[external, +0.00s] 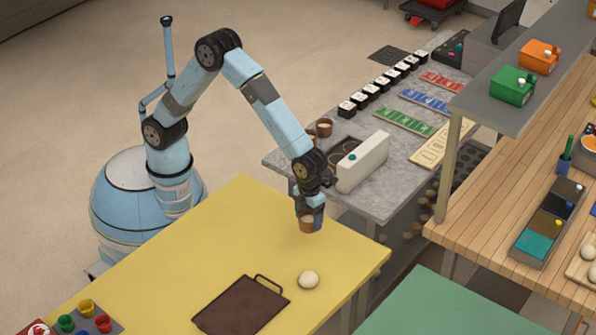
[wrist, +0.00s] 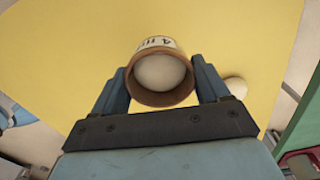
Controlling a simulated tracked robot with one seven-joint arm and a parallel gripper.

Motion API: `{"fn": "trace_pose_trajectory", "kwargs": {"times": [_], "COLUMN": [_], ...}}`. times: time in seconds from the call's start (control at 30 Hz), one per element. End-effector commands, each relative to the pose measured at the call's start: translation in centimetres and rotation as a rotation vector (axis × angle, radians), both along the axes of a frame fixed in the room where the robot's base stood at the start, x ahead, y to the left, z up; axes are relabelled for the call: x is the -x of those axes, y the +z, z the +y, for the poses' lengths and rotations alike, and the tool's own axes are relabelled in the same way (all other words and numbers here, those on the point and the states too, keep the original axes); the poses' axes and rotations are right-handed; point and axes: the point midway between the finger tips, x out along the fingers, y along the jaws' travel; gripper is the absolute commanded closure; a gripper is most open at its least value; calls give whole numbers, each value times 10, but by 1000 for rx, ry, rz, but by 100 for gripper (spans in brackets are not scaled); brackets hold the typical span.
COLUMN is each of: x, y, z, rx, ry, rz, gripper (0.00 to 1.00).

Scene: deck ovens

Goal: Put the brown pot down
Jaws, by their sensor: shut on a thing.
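The brown pot (external: 308,224) is a small cup with a pale filling. In the wrist view the pot (wrist: 161,96) shows its brown rim, a round white mass inside and a white label with dark marks on its side. My gripper (external: 309,214) is shut on the pot, with one blue finger on each side, as the wrist view (wrist: 162,88) also shows. The pot is at or just above the yellow table (external: 190,255), near its back right edge; I cannot tell whether it touches.
A pale dough ball (external: 308,280) and a dark brown tray with a handle (external: 242,306) lie on the yellow table. Coloured cups (external: 86,308) stand front left. Two similar brown pots (external: 323,127) stand on the grey counter (external: 380,206) behind. The table's left middle is clear.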

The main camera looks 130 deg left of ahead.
Motion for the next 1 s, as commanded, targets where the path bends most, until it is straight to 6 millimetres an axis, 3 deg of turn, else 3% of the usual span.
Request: {"fn": "trace_pose_trajectory", "kwargs": {"times": [0.23, 0.47, 0.7, 1.0], "x": [-22, -29, -30, -30], "y": [-26, -36, -64, -66], "z": [0, 0, 0, 0], "rx": [1, 1, 0, 0], "ry": [0, 1, 0, 0], "rz": [0, 1, 0, -1], "gripper": [62, 62, 62, 63]}}
